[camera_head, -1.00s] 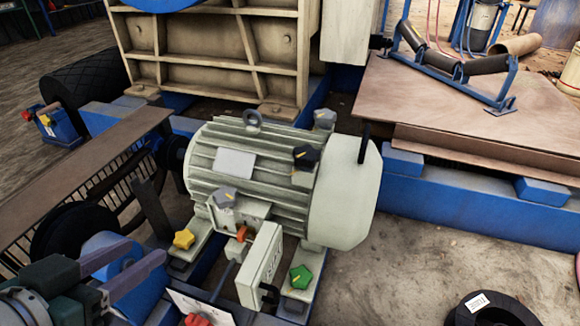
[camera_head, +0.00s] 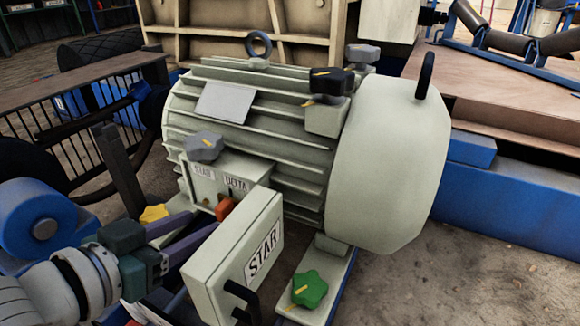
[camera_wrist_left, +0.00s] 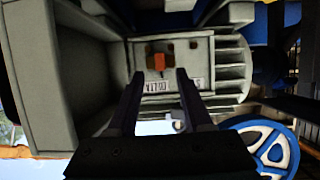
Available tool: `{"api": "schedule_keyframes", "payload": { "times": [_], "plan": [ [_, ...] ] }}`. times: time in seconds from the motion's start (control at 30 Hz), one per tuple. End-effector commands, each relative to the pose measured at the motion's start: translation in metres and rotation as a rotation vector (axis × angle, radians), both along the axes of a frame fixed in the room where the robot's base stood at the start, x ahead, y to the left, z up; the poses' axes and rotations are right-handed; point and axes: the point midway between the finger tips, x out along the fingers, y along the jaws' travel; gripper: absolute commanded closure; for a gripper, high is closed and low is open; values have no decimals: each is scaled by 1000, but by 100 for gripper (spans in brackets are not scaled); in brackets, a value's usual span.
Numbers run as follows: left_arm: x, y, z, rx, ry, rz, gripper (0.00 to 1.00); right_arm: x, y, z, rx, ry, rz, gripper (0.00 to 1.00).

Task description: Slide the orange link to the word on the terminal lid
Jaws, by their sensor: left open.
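The orange link (camera_head: 225,209) sits in the open terminal box (camera_head: 213,187) on the motor's side; it also shows in the wrist view (camera_wrist_left: 164,62). Its box carries a STAR label (camera_head: 203,172) and a DELTA label (camera_head: 237,184). In the wrist view the link lines up with the DELTA label (camera_wrist_left: 158,86), away from STAR. The terminal lid (camera_head: 235,262) hangs open and bears the word STAR. My left gripper (camera_head: 206,223) is open, its fingertips just short of the link, which lies ahead between them in the wrist view (camera_wrist_left: 160,77). My right gripper is not in view.
The swung-out lid with its black handle (camera_head: 243,302) stands close beside my left fingers. A grey knob (camera_head: 203,146), a yellow knob (camera_head: 154,214), a green knob (camera_head: 309,288) and a black knob (camera_head: 332,80) surround the ribbed motor (camera_head: 290,140). The ground at right is clear.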

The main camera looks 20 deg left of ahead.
Motion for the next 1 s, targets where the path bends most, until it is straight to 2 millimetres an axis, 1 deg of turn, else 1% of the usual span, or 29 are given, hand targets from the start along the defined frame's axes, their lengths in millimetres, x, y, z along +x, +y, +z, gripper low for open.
{"api": "schedule_keyframes", "payload": {
  "times": [0.03, 0.2, 0.3, 0.4, 0.63, 0.67, 1.0],
  "plan": [
    [11, 0, -11, 2, -5, -1, 50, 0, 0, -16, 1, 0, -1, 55],
    [35, -2, -20, 3, -2, -1, 50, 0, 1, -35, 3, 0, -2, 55],
    [43, -3, -21, 2, -1, -1, 50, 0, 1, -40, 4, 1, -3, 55],
    [46, -3, -21, 1, 0, 0, 50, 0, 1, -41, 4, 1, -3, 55],
    [47, -4, -20, 0, 1, 0, 50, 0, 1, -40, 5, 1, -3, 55],
    [47, -4, -20, 0, 1, 0, 51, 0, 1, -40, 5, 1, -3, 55],
    [47, -4, -20, 0, 1, 0, 89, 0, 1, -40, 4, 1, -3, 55]
  ]
}}
